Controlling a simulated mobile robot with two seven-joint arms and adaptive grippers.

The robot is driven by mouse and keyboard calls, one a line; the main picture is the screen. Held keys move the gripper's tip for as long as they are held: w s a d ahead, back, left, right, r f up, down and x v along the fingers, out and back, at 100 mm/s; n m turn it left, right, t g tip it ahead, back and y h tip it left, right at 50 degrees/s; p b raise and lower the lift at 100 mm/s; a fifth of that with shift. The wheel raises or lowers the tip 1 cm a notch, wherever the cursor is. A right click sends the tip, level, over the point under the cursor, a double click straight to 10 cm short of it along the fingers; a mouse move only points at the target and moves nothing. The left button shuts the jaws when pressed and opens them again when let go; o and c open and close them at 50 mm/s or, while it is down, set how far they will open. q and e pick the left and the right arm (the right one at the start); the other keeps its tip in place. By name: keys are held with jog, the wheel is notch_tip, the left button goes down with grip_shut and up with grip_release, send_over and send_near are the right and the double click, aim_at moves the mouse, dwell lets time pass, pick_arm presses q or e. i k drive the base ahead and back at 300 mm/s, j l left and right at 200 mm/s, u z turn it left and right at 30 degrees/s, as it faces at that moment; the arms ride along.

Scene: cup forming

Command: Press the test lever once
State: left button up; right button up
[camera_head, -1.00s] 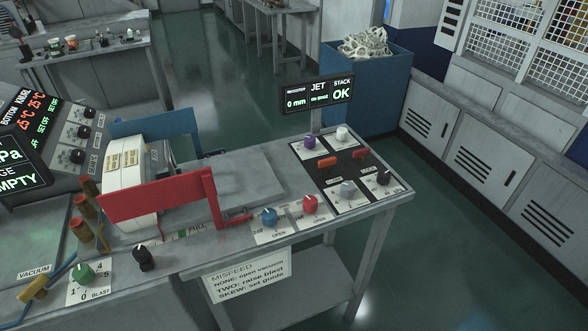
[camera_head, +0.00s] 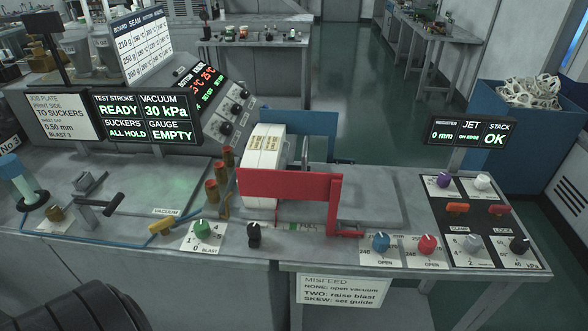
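A lever with a black grip and grey base (camera_head: 98,208) stands on the left part of the bench. It has no readable label, and I cannot be sure it is the test lever. The status display (camera_head: 146,118) behind it reads test stroke READY, vacuum 30 kPa, suckers ALL HOLD and gauge EMPTY. A dark rounded part, likely my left arm, shows at the lower left corner, well below the lever. Neither of my grippers is in view.
A yellow vacuum valve (camera_head: 161,227), green blast knob (camera_head: 202,229) and black knob (camera_head: 254,235) line the front edge. A red guide (camera_head: 290,185) stands mid-bench. A knob panel (camera_head: 470,246) is at right. A teal-topped post (camera_head: 18,178) stands left of the lever.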

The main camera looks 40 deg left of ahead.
aim_at(111, 207)
jog(key=u, duration=2.4)
